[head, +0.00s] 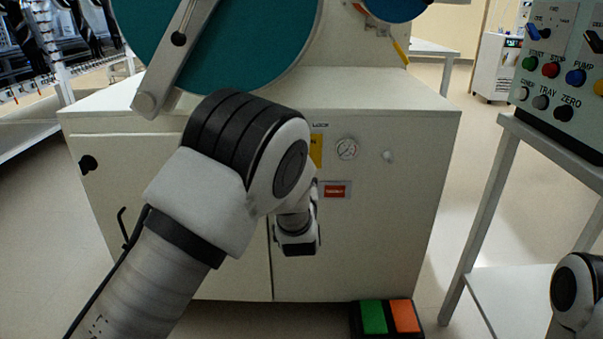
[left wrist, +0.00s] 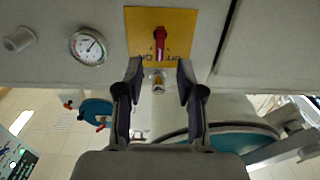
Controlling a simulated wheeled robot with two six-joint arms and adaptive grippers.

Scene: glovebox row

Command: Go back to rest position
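My left gripper (left wrist: 160,72) is open in the left wrist view, its two dark fingers apart with nothing held. Just past the fingertips is a yellow plate (left wrist: 142,20) with a red rotary handle (left wrist: 160,42) on a grey cabinet front. A small metal fitting (left wrist: 157,84) shows between the fingers; I cannot tell its distance from them. In the head view my left arm reaches in front of the white cabinet (head: 400,230) and hides most of the yellow plate (head: 316,152). The left gripper's fingers are hidden there. My right gripper is out of view; only part of the right arm shows at lower right.
A round gauge (head: 346,149) and a red label (head: 335,190) are on the cabinet. A green and orange pedal box (head: 388,317) lies on the floor. A stand (head: 490,210) with a button panel (head: 560,75) is at right.

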